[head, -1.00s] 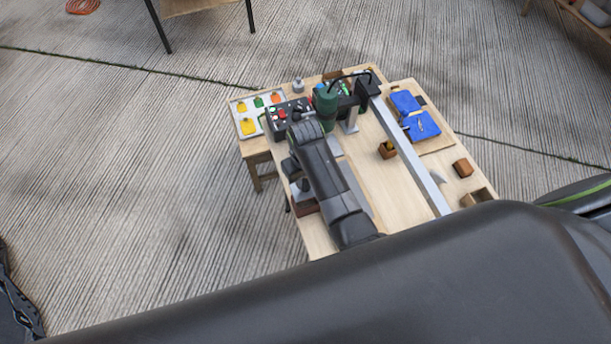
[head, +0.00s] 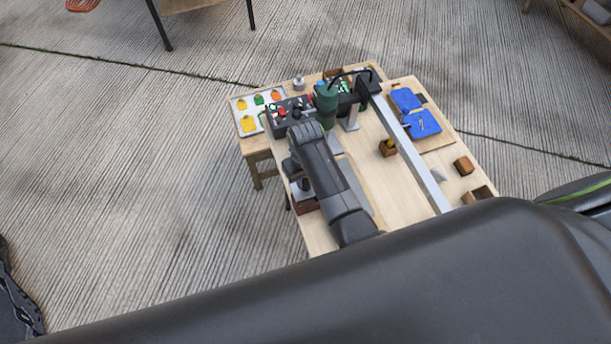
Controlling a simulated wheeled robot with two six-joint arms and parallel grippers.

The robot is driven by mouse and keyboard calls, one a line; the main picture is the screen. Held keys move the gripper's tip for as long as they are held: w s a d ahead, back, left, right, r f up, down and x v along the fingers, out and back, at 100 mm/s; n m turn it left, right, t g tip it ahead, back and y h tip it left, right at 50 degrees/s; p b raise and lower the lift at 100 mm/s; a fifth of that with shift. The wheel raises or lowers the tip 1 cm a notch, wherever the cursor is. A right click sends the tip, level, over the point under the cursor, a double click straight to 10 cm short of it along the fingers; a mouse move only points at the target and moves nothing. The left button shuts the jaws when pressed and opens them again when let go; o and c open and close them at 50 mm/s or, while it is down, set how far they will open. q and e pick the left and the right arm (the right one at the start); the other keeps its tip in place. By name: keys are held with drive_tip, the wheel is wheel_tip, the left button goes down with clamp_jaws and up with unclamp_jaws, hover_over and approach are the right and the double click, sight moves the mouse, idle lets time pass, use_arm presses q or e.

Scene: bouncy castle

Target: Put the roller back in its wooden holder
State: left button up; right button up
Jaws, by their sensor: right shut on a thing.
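My right gripper (head: 292,169) is at the left edge of the workbench, mostly hidden by my own dark arm link. It is shut on a small dark thing (head: 303,185) that may be the roller; its shape is too small and covered to tell. A reddish-brown wooden block (head: 306,205), possibly the wooden holder, lies just below this thing in the picture. I cannot tell whether the two touch. My left gripper is not in view.
A silver beam (head: 411,155) with a green tool (head: 325,97) crosses the bench (head: 388,196). A dark control box (head: 290,112), a tray of coloured pieces (head: 242,108), blue items (head: 422,124) and wooden blocks (head: 464,165) stand around. Bare wood lies between arm and beam.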

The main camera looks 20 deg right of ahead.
sight(306, 188)
drive_tip(key=shift+f+b, duration=0.4)
drive_tip(key=shift+f, duration=0.5)
drive_tip(key=shift+f, duration=0.25)
drive_tip(key=shift+f+b, duration=0.65)
drive_tip(key=shift+f, duration=0.3)
drive_tip(key=shift+f, duration=0.25)
drive_tip(key=shift+f+b, duration=0.3)
drive_tip(key=shift+f, duration=0.2)
drive_tip(key=shift+f, duration=0.1)
idle(0.4)
drive_tip(key=o, duration=1.7)
